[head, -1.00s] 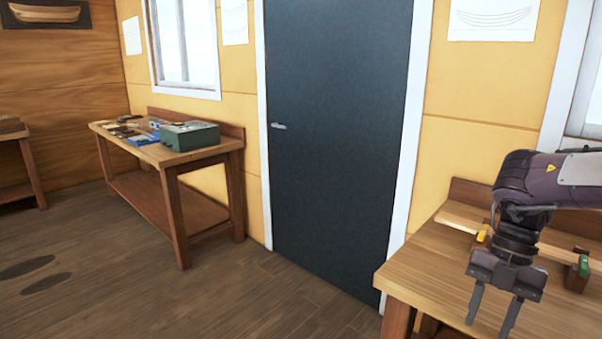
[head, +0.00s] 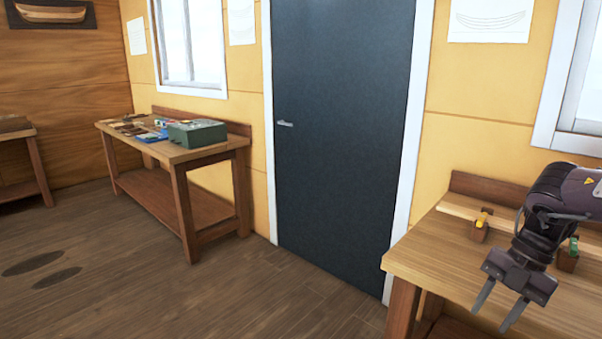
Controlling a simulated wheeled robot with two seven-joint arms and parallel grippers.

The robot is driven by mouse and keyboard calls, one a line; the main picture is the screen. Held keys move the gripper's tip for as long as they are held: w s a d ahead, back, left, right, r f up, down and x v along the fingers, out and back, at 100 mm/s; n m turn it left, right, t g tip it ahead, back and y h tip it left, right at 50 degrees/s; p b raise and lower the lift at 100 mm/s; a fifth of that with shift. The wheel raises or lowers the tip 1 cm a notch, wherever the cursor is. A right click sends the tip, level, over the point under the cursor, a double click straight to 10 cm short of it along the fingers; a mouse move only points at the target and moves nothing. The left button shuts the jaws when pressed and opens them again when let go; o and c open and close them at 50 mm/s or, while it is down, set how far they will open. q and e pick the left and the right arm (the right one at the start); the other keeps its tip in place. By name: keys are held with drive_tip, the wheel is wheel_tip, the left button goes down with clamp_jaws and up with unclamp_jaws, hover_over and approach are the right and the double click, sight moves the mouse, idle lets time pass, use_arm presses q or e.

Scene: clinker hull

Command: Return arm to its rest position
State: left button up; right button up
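My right gripper (head: 497,318) hangs at the lower right of the head view, with its arm coming in from the right edge. Its two fingers point down and to the left, apart from each other, with nothing between them. It shows in front of the right workbench (head: 440,262); its exact height over the top cannot be told. My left arm and gripper are not in the head view.
On the right workbench lies a pale plank (head: 458,207) with a yellow-topped block (head: 481,226) and a green-topped block (head: 569,254). A dark door (head: 340,150) is shut. The left bench (head: 190,153) carries a green box (head: 197,133). The floor (head: 200,290) between is clear.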

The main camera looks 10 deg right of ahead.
drive_tip(key=d+f+m+t, duration=0.7)
drive_tip(key=d+f+t, duration=0.1)
drive_tip(key=d+f, duration=0.95)
drive_tip(key=s+d+f+m+t+h, duration=0.15)
drive_tip(key=s+f+m, duration=0.25)
drive_tip(key=f, duration=0.6)
drive_tip(key=s+f+m+g+h, duration=0.1)
drive_tip(key=s+f+m+h, duration=0.3)
drive_tip(key=f, duration=0.7)
drive_tip(key=s+a+f+m+g+p, duration=0.1)
drive_tip(key=s+a+f+m, duration=0.1)
drive_tip(key=s+a+f, duration=0.6)
drive_tip(key=s+a+f+m+g, duration=0.1)
drive_tip(key=s+a+f+m, duration=0.1)
drive_tip(key=s+a+f, duration=0.6)
drive_tip(key=s+a+f+m+g, duration=0.1)
drive_tip(key=s+a+f, duration=0.2)
drive_tip(key=a, duration=0.4)
drive_tip(key=s+a+f+m+g, duration=0.1)
drive_tip(key=s+a+f+g, duration=0.1)
drive_tip(key=s+a+f, duration=0.2)
drive_tip(key=s+a+f+m+g, duration=0.1)
drive_tip(key=s+a+f, duration=0.3)
drive_tip(key=a, duration=0.6)
drive_tip(key=shift+a+f+m+g+y, duration=0.3)
drive_tip(key=shift+a+g+y, duration=0.05)
drive_tip(key=shift+a+y, duration=0.1)
